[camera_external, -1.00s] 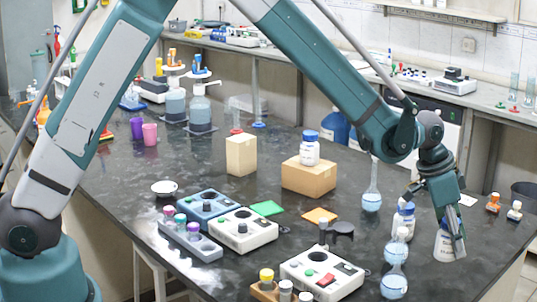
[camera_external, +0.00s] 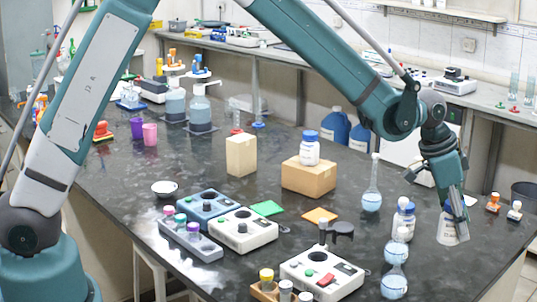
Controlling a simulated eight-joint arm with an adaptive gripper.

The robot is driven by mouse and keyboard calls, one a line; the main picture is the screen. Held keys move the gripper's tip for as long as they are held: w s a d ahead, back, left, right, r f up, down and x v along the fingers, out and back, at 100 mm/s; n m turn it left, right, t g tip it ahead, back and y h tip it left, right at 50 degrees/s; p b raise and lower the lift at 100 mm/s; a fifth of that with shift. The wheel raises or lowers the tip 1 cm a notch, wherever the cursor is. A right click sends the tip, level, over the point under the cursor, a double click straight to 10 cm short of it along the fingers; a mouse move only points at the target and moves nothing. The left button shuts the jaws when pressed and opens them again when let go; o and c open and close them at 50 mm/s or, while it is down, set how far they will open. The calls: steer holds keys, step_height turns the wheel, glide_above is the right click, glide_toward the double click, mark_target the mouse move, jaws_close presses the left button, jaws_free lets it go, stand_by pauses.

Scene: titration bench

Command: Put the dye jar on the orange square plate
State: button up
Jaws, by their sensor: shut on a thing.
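My gripper (camera_external: 454,222) is at the right side of the bench, pointing down and shut on a white labelled jar (camera_external: 448,236). Its fingers hide the upper part of this jar, which looks to be just above the bench top. The label is too small to read, so I cannot confirm that it is the dye jar. The orange square plate (camera_external: 320,215) lies flat and bare on the dark bench, well to the left of my gripper. A white jar with a blue lid (camera_external: 310,149) stands on a cardboard box.
A white device with a dark-topped post (camera_external: 322,276) is in front of the plate. A green square (camera_external: 267,208) lies to its left.

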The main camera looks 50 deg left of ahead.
steer(key=shift+r, duration=0.1)
step_height(320, 180, up, 6)
steer(key=shift+a+f, duration=0.1)
steer(key=shift+f, duration=0.05)
steer(key=a+n+t+y, duration=0.25)
steer(key=a+n, duration=0.55)
steer(key=a, duration=3.4)
steer(key=shift+g+y, duration=0.25)
steer(key=shift+g, duration=0.2)
steer(key=f, duration=0.3)
steer(key=a+f, duration=0.1)
steer(key=f, duration=0.1)
steer(key=shift+w+f, duration=0.1)
steer(key=shift+w, duration=0.2)
steer(key=shift+f, duration=0.15)
steer(key=shift+f+b, duration=0.4)
steer(key=shift+f, duration=2.6)
steer(key=shift+f, duration=0.1)
